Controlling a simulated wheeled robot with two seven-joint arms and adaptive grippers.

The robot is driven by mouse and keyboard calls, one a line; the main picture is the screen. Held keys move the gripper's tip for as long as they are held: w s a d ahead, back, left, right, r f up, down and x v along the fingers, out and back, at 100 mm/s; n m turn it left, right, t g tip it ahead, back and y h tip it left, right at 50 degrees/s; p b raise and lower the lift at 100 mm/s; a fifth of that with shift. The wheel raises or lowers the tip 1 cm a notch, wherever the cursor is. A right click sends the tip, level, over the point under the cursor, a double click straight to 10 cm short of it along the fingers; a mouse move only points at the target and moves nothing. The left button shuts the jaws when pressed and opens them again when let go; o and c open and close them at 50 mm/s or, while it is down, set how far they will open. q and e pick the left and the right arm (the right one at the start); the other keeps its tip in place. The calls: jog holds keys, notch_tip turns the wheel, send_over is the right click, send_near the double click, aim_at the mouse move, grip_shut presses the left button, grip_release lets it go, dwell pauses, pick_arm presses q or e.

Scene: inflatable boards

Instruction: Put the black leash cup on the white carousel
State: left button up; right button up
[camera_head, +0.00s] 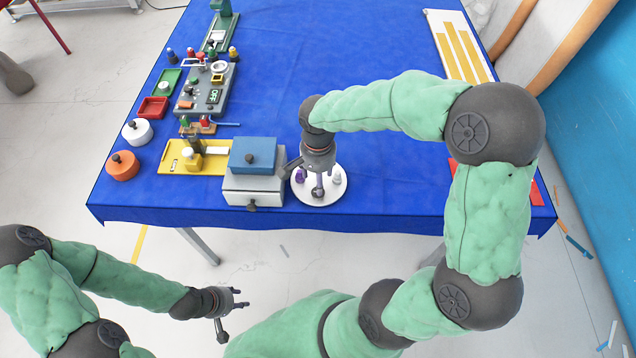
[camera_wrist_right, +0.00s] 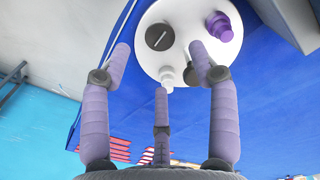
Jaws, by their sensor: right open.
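The white carousel (camera_head: 338,196) is a round disc at the near edge of the blue table. It also fills the top of the right wrist view (camera_wrist_right: 188,14). A round black piece with a pale bar across its top (camera_wrist_right: 160,37), which looks like the black leash cup, stands on the disc. A purple bottle (camera_wrist_right: 220,28) and a small white bottle (camera_wrist_right: 166,77) stand there too. My right gripper (camera_head: 312,183) is open above the carousel, with its fingers spread and nothing between them. It partly hides the disc in the head view. My left gripper (camera_head: 236,308) is open and empty, off the table.
A grey box with a blue top (camera_head: 254,154) stands close to the left of the carousel. A yellow tray (camera_head: 172,160), an orange pot (camera_head: 122,168), a white pot (camera_head: 138,132) and a grey device (camera_head: 208,96) lie further left. The table's middle is clear.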

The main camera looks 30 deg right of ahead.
notch_tip(320, 180, up, 5)
jog(key=shift+r+p, duration=0.1)
jog(key=shift+p, duration=0.25)
dwell(0.8)
